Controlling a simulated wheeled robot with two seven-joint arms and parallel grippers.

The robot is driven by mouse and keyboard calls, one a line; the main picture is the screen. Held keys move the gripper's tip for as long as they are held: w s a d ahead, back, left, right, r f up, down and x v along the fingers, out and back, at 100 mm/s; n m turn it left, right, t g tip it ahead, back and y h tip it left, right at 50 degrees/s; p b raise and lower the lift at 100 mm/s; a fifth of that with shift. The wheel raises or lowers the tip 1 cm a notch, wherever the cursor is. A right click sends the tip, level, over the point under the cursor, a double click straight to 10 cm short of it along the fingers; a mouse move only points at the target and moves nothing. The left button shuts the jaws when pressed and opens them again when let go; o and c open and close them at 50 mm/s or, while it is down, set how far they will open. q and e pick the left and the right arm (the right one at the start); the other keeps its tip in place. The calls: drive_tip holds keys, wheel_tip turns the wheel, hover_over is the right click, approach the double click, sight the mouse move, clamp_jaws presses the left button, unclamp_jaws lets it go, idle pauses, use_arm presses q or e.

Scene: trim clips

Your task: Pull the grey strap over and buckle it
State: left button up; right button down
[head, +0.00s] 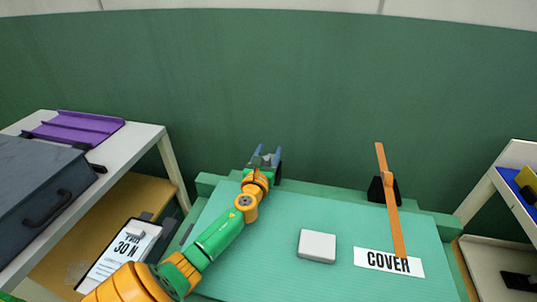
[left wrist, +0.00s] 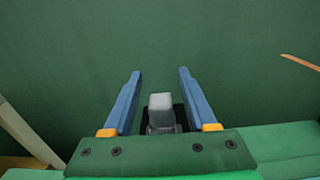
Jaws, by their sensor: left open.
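My left gripper (head: 267,150) is at the far edge of the green mat, with its blue fingers apart. In the left wrist view, the open gripper (left wrist: 159,73) has a grey piece (left wrist: 160,103) between its fingers, with a dark mount behind it. This looks like the grey strap seen nearly end-on, but its full shape is hidden. No contact with the fingers shows. In the head view, a black mount (head: 278,170) shows just right of the gripper, mostly covered. I cannot make out a buckle. My right gripper is out of view.
An orange strap (head: 393,215) on a black mount (head: 376,190) slants over the mat's right side, above a COVER label (head: 370,259). A light grey block (head: 317,245) lies on the mat (head: 290,210). Shelves stand left (head: 142,142) and right (head: 480,192).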

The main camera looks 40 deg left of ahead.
use_arm(q)
drive_tip(key=shift+r, duration=0.1)
clamp_jaws()
idle(1.4)
